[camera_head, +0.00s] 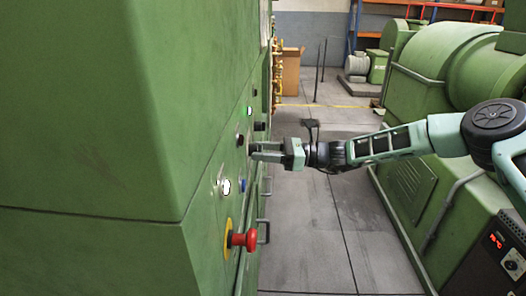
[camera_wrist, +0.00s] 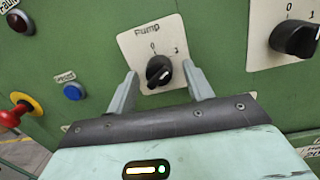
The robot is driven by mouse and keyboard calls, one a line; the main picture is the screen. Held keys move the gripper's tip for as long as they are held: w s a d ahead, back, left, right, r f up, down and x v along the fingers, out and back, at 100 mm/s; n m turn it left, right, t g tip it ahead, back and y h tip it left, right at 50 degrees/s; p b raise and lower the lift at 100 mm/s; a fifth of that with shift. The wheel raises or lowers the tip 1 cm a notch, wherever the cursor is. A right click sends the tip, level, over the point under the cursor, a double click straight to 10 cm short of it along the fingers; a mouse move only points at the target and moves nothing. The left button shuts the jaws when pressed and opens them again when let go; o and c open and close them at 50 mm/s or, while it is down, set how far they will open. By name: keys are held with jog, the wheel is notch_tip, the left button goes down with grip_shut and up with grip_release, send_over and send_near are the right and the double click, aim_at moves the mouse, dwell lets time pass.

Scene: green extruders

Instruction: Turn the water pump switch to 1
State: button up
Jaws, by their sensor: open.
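The pump switch (camera_wrist: 158,71) is a black rotary knob on a white plate (camera_wrist: 138,50) labelled "Pump", with marks 0 above it and 1 to the upper right. A pale line shows on the knob, but I cannot tell surely which mark it points at. My gripper (camera_wrist: 160,68) is open, one finger on each side of the knob; whether either finger touches it is unclear. In the head view my gripper (camera_head: 266,151) reaches left to the green panel, and its fingers largely hide the knob.
A second black knob (camera_wrist: 296,38) is right of the pump plate. A blue button (camera_wrist: 74,91) and a red emergency button (camera_head: 243,239) lie to the left in the wrist view. Handles (camera_head: 264,232) stick out of the cabinet. A green machine (camera_head: 430,90) stands across the aisle.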

jog(key=d+f+b, duration=0.1)
jog(key=d+b, duration=0.4)
jog(key=d, duration=1.2)
jog(key=shift+f, duration=0.15)
jog(key=shift+d, duration=0.1)
